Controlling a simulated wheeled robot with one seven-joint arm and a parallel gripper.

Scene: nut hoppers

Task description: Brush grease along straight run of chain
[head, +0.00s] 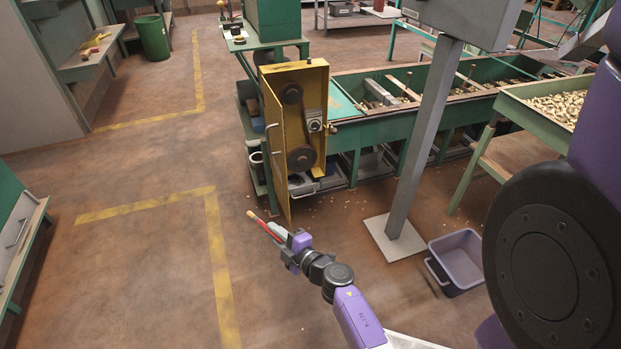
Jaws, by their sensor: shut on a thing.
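The chain drive sits in an open yellow cabinet (318,85). A small dark sprocket (292,94) is at its top and a larger dark sprocket (302,158) is below. The chain's straight run between them is too small to make out clearly. The yellow door (273,140) hangs open on the left. My gripper (284,236) is in front of and below the cabinet, shut on a brush (266,226) with a red handle and a pale tip. The brush points up and left, apart from the cabinet and chain. No grease pot can be made out.
A grey post (425,125) on a square base plate (394,238) stands right of my gripper. A grey-purple bin (457,262) is on the floor nearby. A green hopper bench (400,120) runs right from the cabinet. Open floor with yellow lines lies left.

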